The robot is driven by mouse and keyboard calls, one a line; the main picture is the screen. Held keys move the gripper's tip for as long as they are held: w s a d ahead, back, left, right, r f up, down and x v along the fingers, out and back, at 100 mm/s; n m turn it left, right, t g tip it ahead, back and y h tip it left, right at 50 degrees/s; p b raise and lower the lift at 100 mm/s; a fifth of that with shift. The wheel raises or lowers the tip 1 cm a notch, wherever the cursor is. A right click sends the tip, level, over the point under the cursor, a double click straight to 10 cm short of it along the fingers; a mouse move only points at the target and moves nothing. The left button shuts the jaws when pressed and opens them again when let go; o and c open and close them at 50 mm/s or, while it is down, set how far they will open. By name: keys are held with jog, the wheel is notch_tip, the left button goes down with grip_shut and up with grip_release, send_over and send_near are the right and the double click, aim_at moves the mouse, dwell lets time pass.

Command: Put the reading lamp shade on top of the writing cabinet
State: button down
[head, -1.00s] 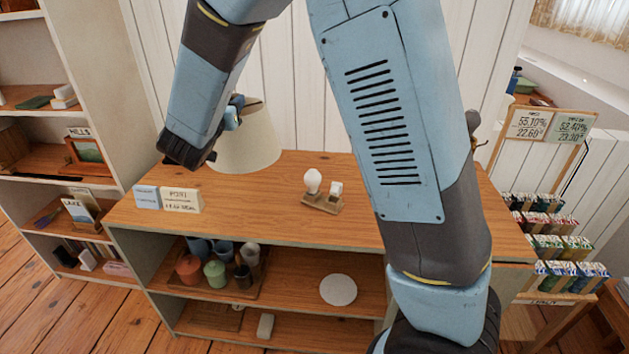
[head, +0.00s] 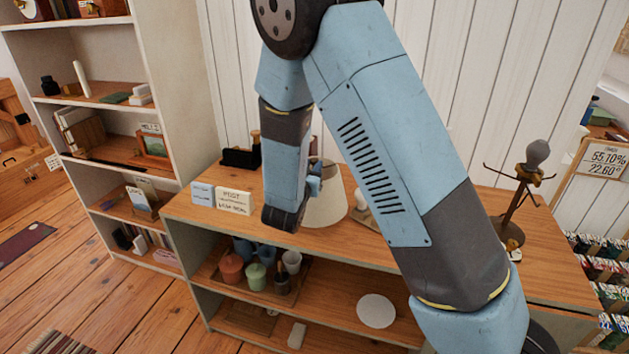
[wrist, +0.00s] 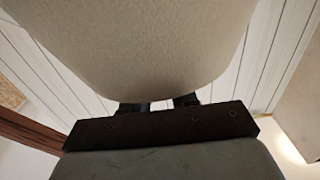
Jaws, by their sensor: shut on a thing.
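The cream lamp shade (head: 335,200) is a tapered cone over the wooden top of the cabinet (head: 395,250). My gripper (head: 313,183) is shut on the shade near its upper left side, and part of my arm covers its left edge. In the wrist view the shade (wrist: 150,45) fills the upper middle, right beyond my gripper (wrist: 160,105). I cannot tell whether the shade's lower rim touches the cabinet top.
White and blue cards (head: 220,197) stand left of the shade. A small wooden block (head: 364,207) shows just right of it, partly hidden. A dark figure stand (head: 520,190) is on the right end.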

jog(key=shift+f, duration=2.1)
jog(key=c, duration=0.9)
grip_release()
jog(key=shift+o, duration=0.2)
jog(key=v, duration=1.2)
jog(key=shift+w, duration=0.1)
